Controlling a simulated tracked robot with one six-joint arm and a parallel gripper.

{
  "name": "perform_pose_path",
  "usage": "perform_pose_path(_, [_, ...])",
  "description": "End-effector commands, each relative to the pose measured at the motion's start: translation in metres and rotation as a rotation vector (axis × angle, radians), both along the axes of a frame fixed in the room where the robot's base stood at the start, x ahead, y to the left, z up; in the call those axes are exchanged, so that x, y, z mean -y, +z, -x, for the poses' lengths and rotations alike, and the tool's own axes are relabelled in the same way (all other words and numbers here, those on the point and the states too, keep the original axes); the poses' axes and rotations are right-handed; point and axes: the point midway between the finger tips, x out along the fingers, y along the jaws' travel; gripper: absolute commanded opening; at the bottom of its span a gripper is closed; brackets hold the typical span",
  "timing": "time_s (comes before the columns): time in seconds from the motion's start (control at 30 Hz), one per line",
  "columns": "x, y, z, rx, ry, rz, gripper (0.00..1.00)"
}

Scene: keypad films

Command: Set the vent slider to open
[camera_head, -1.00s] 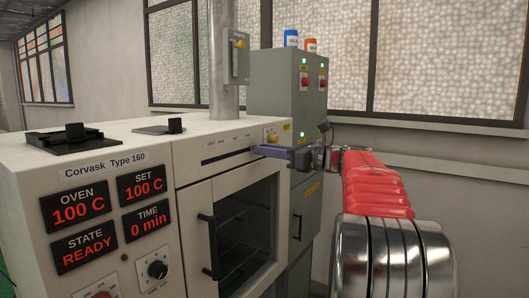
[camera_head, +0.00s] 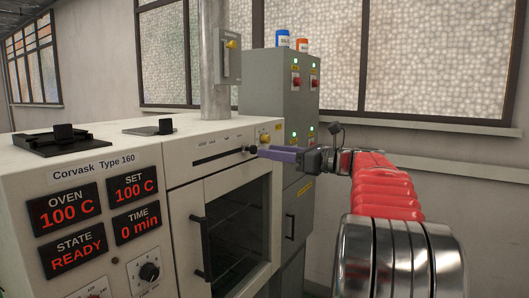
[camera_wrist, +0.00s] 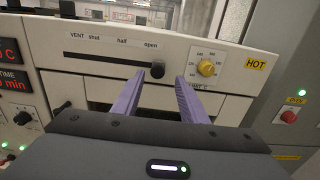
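The vent slider's black knob (camera_wrist: 157,69) sits at the right end of its dark slot (camera_wrist: 105,60), under the printed word "open". In the head view the knob (camera_head: 252,149) also shows at the slot's right end, on the white oven's upper front. My gripper (camera_wrist: 160,75) is open, its two purple fingers spread apart. In the wrist view the knob appears between and just beyond the fingertips, with no contact visible. In the head view my gripper (camera_head: 263,152) points left, its tips just right of the knob.
A yellow dial (camera_wrist: 207,68) sits close right of the fingers. The oven door (camera_head: 232,235) with a black handle (camera_head: 201,248) is below. A grey cabinet (camera_head: 283,80) with lamps and red switches stands behind, and a grey pipe (camera_head: 213,60) rises behind the oven.

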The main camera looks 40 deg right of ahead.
Motion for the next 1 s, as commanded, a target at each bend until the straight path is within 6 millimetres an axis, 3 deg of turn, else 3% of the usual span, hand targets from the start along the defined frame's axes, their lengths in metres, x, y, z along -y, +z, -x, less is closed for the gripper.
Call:
perform_pose_path(0.5, [0.029,0.000,0.080,0.000,-0.004,0.000,0.39])
perform_pose_path(1.0, [0.032,-0.001,0.090,0.000,-0.003,0.000,0.39])
